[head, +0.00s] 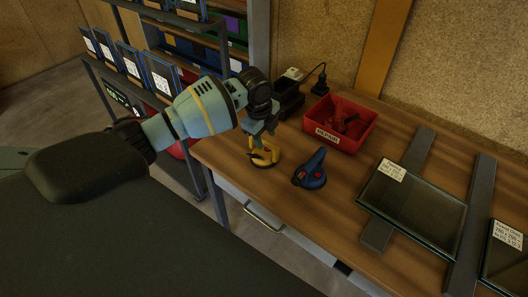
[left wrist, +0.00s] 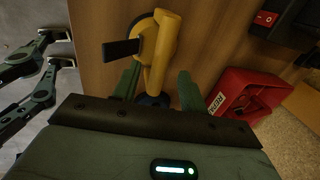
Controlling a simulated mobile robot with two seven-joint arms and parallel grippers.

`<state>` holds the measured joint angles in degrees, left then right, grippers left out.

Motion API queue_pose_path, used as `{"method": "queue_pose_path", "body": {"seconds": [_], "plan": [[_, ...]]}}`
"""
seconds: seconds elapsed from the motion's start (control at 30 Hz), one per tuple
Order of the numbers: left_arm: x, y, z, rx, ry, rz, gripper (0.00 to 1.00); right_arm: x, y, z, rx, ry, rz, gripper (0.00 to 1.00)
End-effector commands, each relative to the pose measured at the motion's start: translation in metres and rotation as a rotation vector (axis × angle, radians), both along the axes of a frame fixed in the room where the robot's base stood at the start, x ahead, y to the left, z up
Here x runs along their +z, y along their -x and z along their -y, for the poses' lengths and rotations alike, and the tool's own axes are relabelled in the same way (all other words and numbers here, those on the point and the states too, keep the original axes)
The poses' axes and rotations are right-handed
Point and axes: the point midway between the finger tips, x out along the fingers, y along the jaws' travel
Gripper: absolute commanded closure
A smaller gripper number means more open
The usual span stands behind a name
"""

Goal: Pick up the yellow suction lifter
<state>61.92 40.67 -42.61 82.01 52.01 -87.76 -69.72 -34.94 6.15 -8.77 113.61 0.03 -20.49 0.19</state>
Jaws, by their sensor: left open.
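The yellow suction lifter (head: 265,153) stands on the wooden table (head: 225,158) near its left front edge. In the left wrist view the lifter (left wrist: 162,50) shows its yellow handle and a dark lever sticking out to the left. My left gripper (head: 262,128) is right above the lifter in the head view. In the left wrist view its two green fingers (left wrist: 158,85) are apart, one on each side of the yellow handle. I cannot tell whether they touch it.
A blue suction lifter (head: 311,170) stands just right of the yellow one. A red bin (head: 340,122) labelled REPAIR is behind it, with a black device (head: 289,98) to its left. Glass panes (head: 415,205) lie on dark bars at the right.

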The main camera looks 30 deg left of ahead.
Motion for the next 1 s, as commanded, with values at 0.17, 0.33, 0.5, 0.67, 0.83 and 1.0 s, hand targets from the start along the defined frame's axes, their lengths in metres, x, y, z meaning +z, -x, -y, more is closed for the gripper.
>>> {"method": "queue_pose_path", "body": {"seconds": [0.17, 0.33, 0.5, 0.67, 0.83, 1.0], "plan": [[-0.027, -0.003, -0.001, 0.001, 0.001, -0.004, 0.57, -0.003, 0.002, 0.000, 0.000, -0.001, -0.006, 0.56], [-0.037, -0.006, -0.001, 0.000, 0.000, -0.001, 0.57, -0.004, 0.003, 0.000, 0.000, 0.000, -0.008, 0.56], [-0.036, -0.006, -0.001, 0.000, -0.001, 0.000, 0.57, -0.004, 0.003, 0.001, 0.004, 0.003, -0.007, 0.56], [-0.036, -0.006, -0.001, 0.000, -0.001, 0.000, 0.73, -0.004, 0.003, 0.002, 0.008, 0.007, -0.007, 0.56], [-0.036, -0.006, -0.001, 0.000, 0.000, 0.001, 0.95, -0.004, 0.003, 0.003, 0.009, 0.008, -0.006, 0.56], [-0.036, -0.006, -0.001, 0.000, 0.000, 0.001, 1.00, -0.004, 0.003, 0.003, 0.009, 0.008, -0.006, 0.56]]}}
